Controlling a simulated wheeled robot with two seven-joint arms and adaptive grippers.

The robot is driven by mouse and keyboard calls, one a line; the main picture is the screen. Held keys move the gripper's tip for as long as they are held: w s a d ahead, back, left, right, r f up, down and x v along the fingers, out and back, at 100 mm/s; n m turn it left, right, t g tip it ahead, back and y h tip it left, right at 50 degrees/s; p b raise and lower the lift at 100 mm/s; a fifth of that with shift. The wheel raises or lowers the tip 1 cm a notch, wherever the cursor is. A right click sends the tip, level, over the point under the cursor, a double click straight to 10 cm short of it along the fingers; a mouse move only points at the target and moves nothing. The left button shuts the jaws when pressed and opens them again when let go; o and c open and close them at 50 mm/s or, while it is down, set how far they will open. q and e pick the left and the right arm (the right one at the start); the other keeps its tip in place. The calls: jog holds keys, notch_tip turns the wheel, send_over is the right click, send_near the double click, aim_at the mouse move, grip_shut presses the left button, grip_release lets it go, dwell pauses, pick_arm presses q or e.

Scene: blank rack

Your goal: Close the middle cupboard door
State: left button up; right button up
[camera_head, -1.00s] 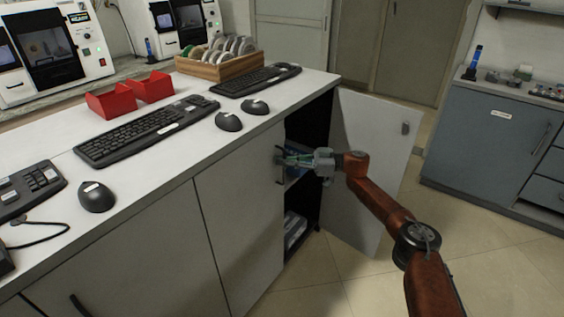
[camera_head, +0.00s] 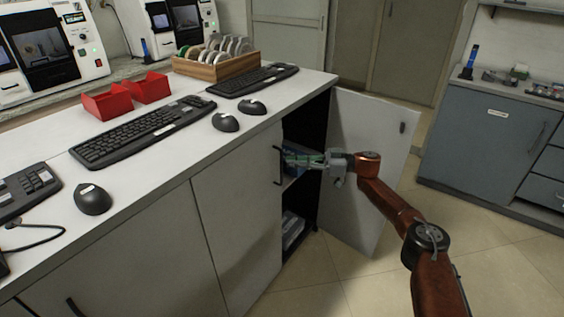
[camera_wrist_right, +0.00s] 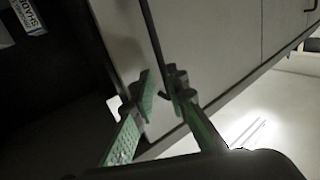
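The middle cupboard door (camera_head: 238,215) is a pale grey panel under the white counter; it looks about flush with the cabinet front. Its dark bar handle (camera_head: 277,165) is near its right edge and also shows in the right wrist view (camera_wrist_right: 152,35). My right gripper (camera_head: 290,158) is just right of the handle, in front of the open compartment. In the wrist view its green-padded fingers (camera_wrist_right: 160,92) are apart, close to the handle's end, with nothing clearly held. My left gripper is not in view.
The right cupboard door (camera_head: 365,165) stands wide open beside my right arm, with boxes (camera_head: 292,228) inside the dark compartment. Keyboards, mice, red bins (camera_head: 127,95) and a wooden rack (camera_head: 215,67) are on the counter. A blue-grey cabinet (camera_head: 480,150) stands right, with open floor between.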

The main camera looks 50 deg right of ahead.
jog(key=v, duration=0.7)
jog(key=shift+s+d, duration=0.1)
jog(key=shift+d, duration=0.05)
